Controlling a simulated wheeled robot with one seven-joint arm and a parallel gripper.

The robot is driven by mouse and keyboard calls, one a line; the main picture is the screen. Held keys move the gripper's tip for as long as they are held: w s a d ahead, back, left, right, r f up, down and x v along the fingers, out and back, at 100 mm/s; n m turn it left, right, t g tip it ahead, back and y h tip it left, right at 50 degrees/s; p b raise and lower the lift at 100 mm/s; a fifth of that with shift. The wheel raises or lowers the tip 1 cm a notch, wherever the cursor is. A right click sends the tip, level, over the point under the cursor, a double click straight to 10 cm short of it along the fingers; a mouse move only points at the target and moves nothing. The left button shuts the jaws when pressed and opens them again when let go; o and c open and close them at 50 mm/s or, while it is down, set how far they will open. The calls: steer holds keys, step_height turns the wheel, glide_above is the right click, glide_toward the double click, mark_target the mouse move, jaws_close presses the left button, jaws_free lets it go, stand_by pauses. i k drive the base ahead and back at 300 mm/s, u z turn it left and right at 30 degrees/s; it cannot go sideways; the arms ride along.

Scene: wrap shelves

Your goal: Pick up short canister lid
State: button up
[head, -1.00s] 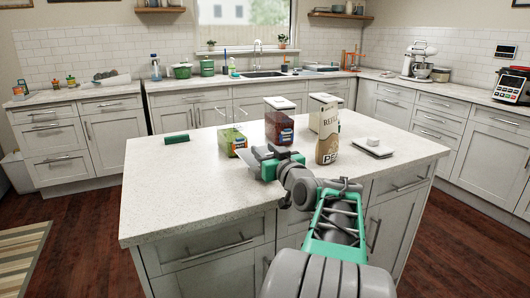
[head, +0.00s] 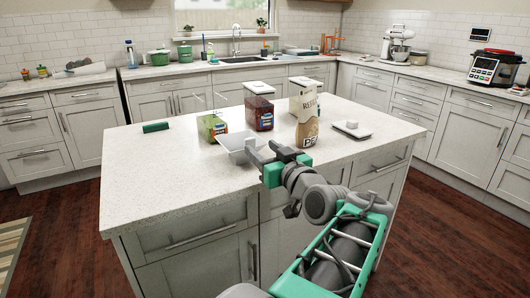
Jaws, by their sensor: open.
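A white square lid with a small knob (head: 351,129) lies flat on the island top, right of the tan bag; it looks like the short canister lid. My gripper (head: 264,152) is open, with its fingers pointing away over the island's front part. It is left of the lid and clearly apart from it. An open, pale, shallow container (head: 238,150) sits just beyond and left of the fingers; I cannot tell whether they touch it. A clear canister with green contents (head: 212,127) stands behind it with no lid seen on it.
A canister with dark red contents and a white lid (head: 259,106) stands mid-island. A tan bag (head: 307,122) stands between my gripper and the lid, with another white-lidded canister (head: 299,88) behind. A green block (head: 155,127) lies at left. The island's left and front top is clear.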

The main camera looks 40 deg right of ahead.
mark_target(360, 134)
steer(key=z, duration=2.05)
